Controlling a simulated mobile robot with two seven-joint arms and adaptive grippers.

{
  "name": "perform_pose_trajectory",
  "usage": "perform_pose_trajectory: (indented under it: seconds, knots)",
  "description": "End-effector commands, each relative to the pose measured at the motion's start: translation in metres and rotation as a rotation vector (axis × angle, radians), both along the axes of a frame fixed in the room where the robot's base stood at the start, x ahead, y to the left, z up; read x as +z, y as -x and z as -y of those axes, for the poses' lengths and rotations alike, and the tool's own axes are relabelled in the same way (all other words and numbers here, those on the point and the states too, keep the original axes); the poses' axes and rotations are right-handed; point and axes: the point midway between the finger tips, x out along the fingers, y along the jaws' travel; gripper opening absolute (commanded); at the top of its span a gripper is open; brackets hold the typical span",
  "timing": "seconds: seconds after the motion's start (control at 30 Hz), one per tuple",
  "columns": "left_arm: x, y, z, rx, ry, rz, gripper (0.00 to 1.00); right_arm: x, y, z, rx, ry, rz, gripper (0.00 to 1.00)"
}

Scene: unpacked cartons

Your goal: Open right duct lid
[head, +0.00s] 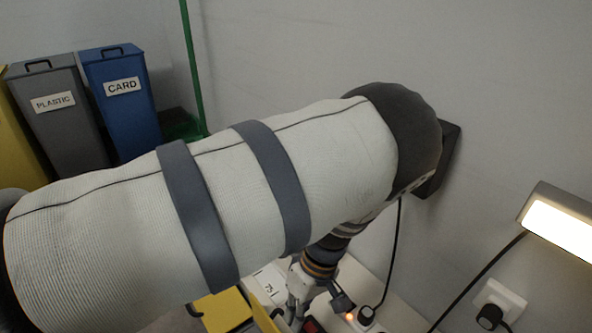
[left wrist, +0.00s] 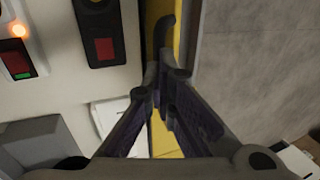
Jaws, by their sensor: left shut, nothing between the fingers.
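I cannot tell for certain which part is the right duct lid. A yellow panel (head: 222,312) shows low in the head view, partly hidden by my arm. In the left wrist view a yellow strip (left wrist: 181,42) with a dark curved handle (left wrist: 163,32) lies just beyond the fingertips. My left gripper (left wrist: 165,82) is shut and empty, its tips close to the lower end of that handle; I cannot tell whether they touch. In the head view my left gripper (head: 297,292) reaches down beside the white casing. My right gripper is not in view.
A white casing (left wrist: 60,65) carries a red switch (left wrist: 104,49) and a lit orange lamp (left wrist: 19,30). A grey wall (head: 290,60), black cables, a plug socket (head: 499,302) and a bright lamp (head: 560,232) are at right. Grey (head: 66,118) and blue bins (head: 128,112) stand at back left.

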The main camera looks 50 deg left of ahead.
Motion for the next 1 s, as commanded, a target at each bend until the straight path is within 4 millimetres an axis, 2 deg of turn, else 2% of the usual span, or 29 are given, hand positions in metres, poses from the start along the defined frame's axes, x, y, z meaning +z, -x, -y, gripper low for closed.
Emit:
perform_pose_trajectory:
  seconds: [0.03, 0.17, 0.3, 0.33, 0.8, 0.87, 1.0]
  knots:
    - [-0.015, 0.015, 0.003, 0.014, 0.002, -0.024, 0.00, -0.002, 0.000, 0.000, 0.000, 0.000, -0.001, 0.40]
    - [-0.015, 0.015, 0.003, 0.016, 0.001, -0.025, 0.00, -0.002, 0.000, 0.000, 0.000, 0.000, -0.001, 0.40]
    - [-0.015, 0.016, 0.003, 0.017, 0.001, -0.026, 0.28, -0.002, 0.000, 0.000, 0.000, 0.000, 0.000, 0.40]
    - [-0.015, 0.016, 0.003, 0.018, 0.000, -0.027, 0.30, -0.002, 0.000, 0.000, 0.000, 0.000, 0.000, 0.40]
    - [-0.010, 0.012, 0.002, 0.007, -0.001, -0.021, 0.30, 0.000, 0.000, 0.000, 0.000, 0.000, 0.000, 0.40]
    - [-0.004, 0.009, 0.002, 0.006, 0.000, -0.019, 0.30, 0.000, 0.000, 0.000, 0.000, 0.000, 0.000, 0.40]
    - [0.029, -0.004, 0.003, 0.007, 0.000, -0.016, 0.30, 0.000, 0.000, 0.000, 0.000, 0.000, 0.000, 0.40]
